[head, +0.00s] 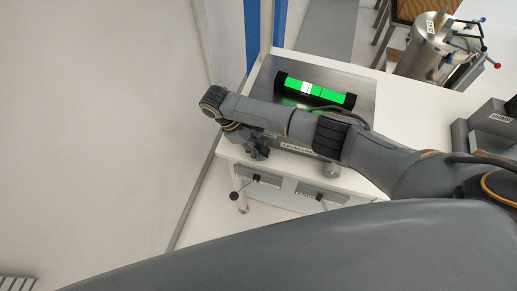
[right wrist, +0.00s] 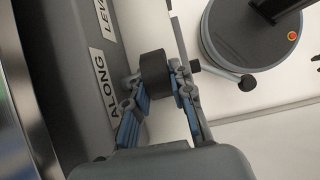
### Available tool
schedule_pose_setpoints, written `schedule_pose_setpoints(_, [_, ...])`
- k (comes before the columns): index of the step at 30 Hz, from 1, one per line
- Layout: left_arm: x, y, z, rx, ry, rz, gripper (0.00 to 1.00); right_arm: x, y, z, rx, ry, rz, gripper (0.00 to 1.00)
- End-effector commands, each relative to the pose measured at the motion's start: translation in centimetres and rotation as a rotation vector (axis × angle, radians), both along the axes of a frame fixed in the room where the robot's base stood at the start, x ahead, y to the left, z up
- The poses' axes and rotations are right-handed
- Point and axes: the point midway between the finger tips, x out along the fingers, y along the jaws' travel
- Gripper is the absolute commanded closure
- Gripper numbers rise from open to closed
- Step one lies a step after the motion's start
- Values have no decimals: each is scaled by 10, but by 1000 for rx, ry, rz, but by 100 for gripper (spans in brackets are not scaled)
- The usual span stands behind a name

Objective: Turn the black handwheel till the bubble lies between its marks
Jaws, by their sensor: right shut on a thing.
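The level vial (head: 315,90) lies on the grey plate on the bench in the head view, bright green with black end caps. Its white bubble (head: 307,88) sits near the middle, with a thin dark mark just to its right; I cannot tell clearly where the other mark lies. The black handwheel (right wrist: 153,72) is on the side of the grey block in the right wrist view, beside an "ALONG" label. My right gripper (right wrist: 158,84) is shut on it, blue-padded fingers on both sides. In the head view my right gripper (head: 256,150) hides the wheel. My left gripper is not in view.
A second knob (head: 332,170) projects from the bench front. A steel vacuum chamber (head: 434,47) stands at the upper right, and dark equipment (head: 490,128) is on the bench's right. A pale wall (head: 100,110) fills the left.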

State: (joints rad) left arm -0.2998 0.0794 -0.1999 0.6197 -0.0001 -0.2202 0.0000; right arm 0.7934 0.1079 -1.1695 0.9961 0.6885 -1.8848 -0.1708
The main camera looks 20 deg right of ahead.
Motion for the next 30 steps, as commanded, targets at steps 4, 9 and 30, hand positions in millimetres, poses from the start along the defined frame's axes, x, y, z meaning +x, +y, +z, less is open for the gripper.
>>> schedule_pose_setpoints(4, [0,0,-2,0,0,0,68,0,1,-1,-20,13,0,100])
schedule_pose_setpoints(9, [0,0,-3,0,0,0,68,0,1,-1,-26,18,1,100])
schedule_pose_setpoints(30, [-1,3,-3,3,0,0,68,1,2,2,-25,17,1,68])
